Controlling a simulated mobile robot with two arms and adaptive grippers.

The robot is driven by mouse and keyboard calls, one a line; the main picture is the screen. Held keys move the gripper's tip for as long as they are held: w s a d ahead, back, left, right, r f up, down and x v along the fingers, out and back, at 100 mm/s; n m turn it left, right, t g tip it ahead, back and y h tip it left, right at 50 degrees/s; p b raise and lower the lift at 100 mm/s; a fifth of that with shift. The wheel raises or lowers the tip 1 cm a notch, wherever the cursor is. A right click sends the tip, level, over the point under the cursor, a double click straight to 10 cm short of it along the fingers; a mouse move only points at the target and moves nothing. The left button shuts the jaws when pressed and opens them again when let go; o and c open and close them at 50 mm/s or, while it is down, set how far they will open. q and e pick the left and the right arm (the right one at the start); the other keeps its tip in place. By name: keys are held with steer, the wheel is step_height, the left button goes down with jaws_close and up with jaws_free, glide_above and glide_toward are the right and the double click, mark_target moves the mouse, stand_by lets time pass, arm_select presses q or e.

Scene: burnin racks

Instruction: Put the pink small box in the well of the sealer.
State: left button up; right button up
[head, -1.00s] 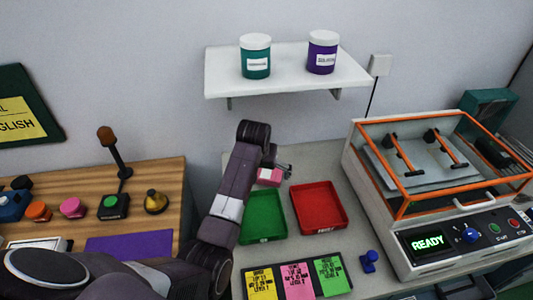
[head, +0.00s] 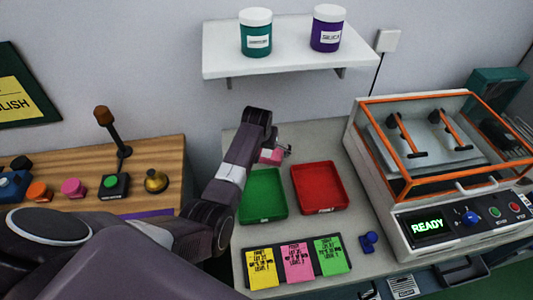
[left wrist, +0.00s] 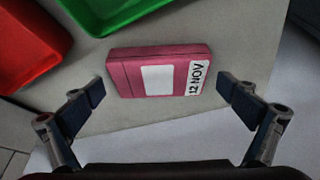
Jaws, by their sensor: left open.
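My right gripper is not in view.
A green tray (head: 264,217) and a red tray (head: 320,209) lie in front of the box. Coloured cards (head: 298,263) and a blue knob-like object (head: 369,242) are nearer. A shelf (head: 285,65) with two jars hangs above.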

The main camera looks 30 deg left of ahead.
arm_select(q)
steer(key=shift+f, duration=0.15)
steer(key=shift+c, duration=0.4)
steer(key=c, duration=1)
steer(key=shift+w, duration=0.1)
steer(key=shift+c, duration=0.7)
